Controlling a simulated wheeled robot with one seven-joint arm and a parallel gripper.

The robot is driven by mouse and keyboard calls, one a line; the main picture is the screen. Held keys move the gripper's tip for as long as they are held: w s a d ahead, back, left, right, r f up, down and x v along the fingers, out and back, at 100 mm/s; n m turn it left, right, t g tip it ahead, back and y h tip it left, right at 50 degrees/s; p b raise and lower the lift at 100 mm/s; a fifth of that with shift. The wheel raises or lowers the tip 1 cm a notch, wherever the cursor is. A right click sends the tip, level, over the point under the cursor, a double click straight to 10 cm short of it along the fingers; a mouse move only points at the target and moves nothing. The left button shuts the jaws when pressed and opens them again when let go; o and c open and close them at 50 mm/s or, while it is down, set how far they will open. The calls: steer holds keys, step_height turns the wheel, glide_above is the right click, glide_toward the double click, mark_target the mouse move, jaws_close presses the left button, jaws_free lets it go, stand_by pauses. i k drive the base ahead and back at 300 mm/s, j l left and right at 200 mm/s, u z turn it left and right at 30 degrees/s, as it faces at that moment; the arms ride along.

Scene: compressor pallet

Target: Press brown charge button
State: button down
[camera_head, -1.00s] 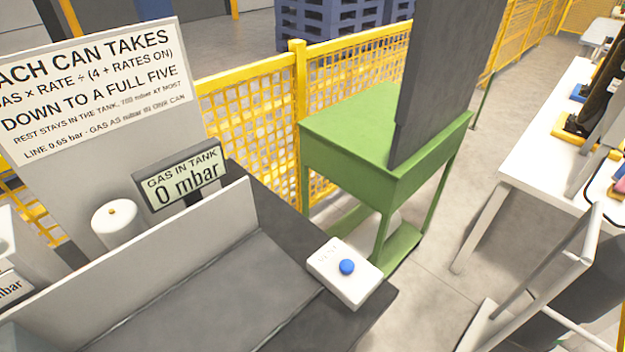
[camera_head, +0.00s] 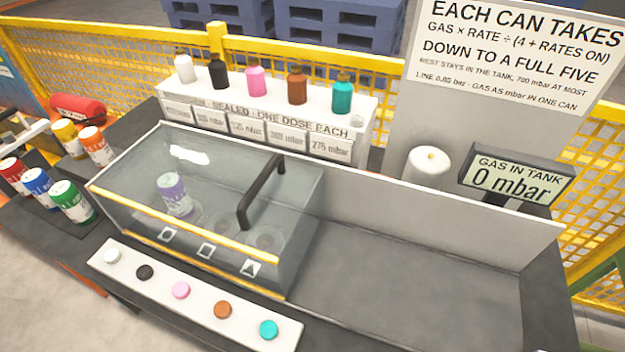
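The brown charge button (camera_head: 222,310) is a round orange-brown cap on a white button strip (camera_head: 130,275) at the front of the bench. It sits between the pink button (camera_head: 180,290) and the teal button (camera_head: 268,329). A white button (camera_head: 112,256) and a black button (camera_head: 145,272) are further left. A brown bottle (camera_head: 297,88) stands among several sealed bottles on a white rack (camera_head: 365,105). The gas display (camera_head: 510,180) reads 0 mbar. My gripper is not in view.
Behind the strip is a clear-lidded case (camera_head: 120,190) with a black handle (camera_head: 262,190) and a purple-labelled can (camera_head: 174,194) inside. Several coloured cans stand at the left, near a red cylinder (camera_head: 78,108). The grey bench top (camera_head: 400,290) at right is bare.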

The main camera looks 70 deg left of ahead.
mark_target(221, 310)
steer(key=u, duration=1.7)
steer(key=k+j, duration=0.15)
steer(key=k, duration=0.15)
steer(key=k+j, duration=0.15)
steer(key=k, duration=0.15)
